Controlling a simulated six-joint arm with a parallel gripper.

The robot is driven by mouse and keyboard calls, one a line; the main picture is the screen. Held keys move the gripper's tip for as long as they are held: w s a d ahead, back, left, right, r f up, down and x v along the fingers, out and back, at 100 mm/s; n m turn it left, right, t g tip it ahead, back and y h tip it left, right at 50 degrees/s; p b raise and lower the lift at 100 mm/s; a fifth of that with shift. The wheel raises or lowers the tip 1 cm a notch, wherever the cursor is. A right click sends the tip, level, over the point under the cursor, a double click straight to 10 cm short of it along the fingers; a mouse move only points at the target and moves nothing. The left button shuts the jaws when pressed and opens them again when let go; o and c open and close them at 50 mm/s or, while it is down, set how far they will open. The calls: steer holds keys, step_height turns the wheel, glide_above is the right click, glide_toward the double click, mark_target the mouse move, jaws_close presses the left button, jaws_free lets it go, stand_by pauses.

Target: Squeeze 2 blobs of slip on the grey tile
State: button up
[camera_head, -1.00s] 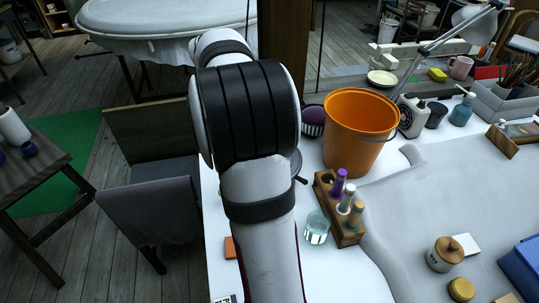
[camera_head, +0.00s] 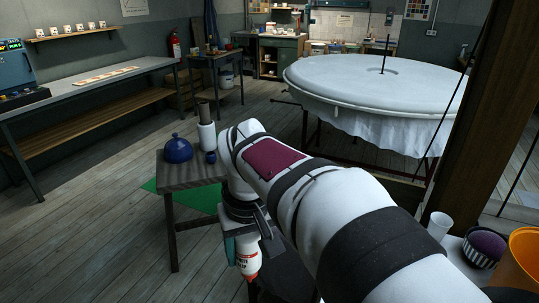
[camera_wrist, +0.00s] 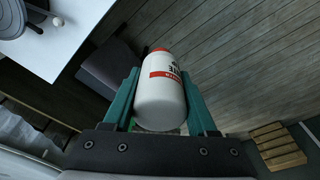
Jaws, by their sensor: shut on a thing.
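A white squeeze bottle (camera_head: 247,262) with a red-and-white label hangs from my gripper (camera_head: 244,243) in the head view, nozzle end down. In the wrist view the bottle (camera_wrist: 160,104) sits between the two teal fingers of my gripper (camera_wrist: 161,100), which press on its sides. It is in the air, apart from any table, with floorboards behind it. I cannot make out the grey tile in the current views.
A small dark side table (camera_head: 190,172) with a blue lidded pot (camera_head: 178,150) stands left of my arm. A large round white-covered table (camera_head: 375,85) is behind.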

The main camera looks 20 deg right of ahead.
steer(key=w+d+f+h, duration=0.1)
steer(key=d+f, duration=0.2)
steer(key=d, duration=1.2)
steer(key=w+d+f+h, duration=0.1)
steer(key=d+f+h, duration=0.1)
steer(key=d, duration=1.2)
steer(key=s+d+f, duration=0.4)
steer(key=d, duration=0.6)
steer(key=shift+s+d+f, duration=0.2)
steer(key=shift+s, duration=0.15)
steer(key=shift+o, duration=0.9)
jaws_close()
